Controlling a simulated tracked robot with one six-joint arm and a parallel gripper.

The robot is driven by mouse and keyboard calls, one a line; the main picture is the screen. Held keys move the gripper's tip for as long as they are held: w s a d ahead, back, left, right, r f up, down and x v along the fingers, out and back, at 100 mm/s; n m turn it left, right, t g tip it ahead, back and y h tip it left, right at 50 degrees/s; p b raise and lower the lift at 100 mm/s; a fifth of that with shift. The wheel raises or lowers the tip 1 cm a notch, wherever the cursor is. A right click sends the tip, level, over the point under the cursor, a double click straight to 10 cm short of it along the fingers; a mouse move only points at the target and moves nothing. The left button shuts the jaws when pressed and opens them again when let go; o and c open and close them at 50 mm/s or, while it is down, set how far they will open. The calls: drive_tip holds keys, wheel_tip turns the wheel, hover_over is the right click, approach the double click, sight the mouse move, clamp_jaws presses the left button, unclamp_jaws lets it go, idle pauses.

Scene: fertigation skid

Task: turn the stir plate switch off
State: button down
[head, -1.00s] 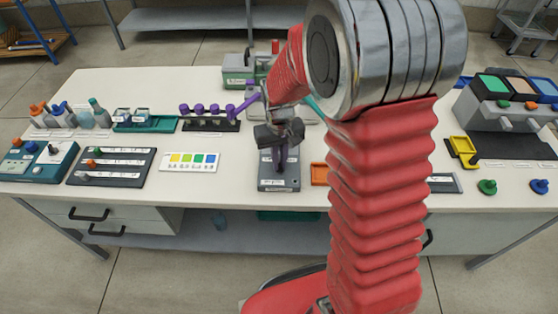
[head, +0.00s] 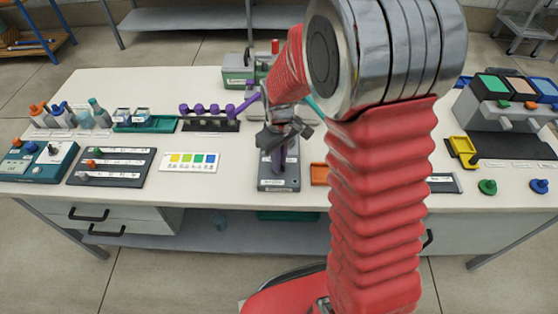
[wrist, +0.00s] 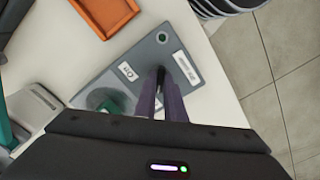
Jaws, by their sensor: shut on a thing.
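The stir plate (head: 267,184) is a grey box near the front middle of the bench, with white labels and a small round green light (wrist: 162,37) in the wrist view. Its switch (wrist: 161,71) is a small dark lever beside a label whose lettering is too small to read for certain. My gripper (wrist: 161,92) comes down over the plate, its two purple fingers shut on the lever. The fingers hide most of the lever. In the head view my gripper (head: 280,158) is over the plate, and the lever is hidden there.
An orange tray (head: 319,174) lies just right of the plate. A colour card (head: 190,161) lies to the left, with a dark slider panel (head: 111,166) beyond it. Purple-topped items (head: 210,118) stand behind left. My red arm covers the bench right of the middle.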

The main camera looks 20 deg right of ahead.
drive_tip(key=c, duration=1.8)
unclamp_jaws()
drive_tip(key=shift+c, duration=0.2)
drive_tip(key=shift+r, duration=0.1)
wheel_tip(320, 180, up, 14)
drive_tip(key=shift+f, duration=0.2)
